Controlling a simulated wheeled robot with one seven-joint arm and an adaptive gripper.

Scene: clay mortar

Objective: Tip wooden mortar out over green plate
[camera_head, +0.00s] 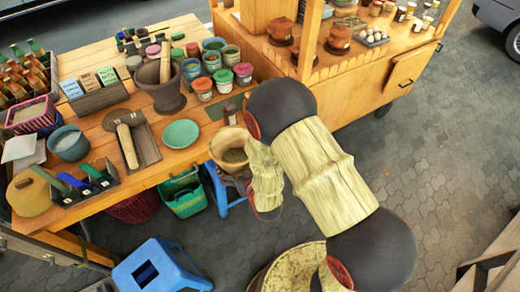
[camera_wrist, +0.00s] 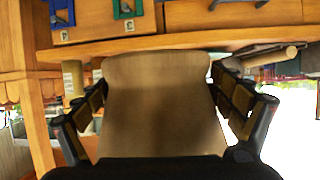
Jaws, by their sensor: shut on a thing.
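The wooden mortar (camera_head: 228,141) is at the table's front edge, with dark greenish contents visible inside its open top. It fills the middle of the wrist view (camera_wrist: 160,105), where its smooth tan side shows. My gripper (camera_wrist: 160,88) is shut on the wooden mortar, with one finger at each side. In the head view my arm hides most of the gripper. The green plate (camera_head: 181,134) lies flat on the table, just left of the mortar and apart from it. No contents show on the plate.
A dark mortar with a pestle (camera_head: 165,88) and several jars (camera_head: 222,78) stand behind the plate. A tray with a wooden pestle (camera_head: 127,145) lies to its left. Blue stools (camera_head: 160,268) and a green basket (camera_head: 185,200) stand on the floor.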

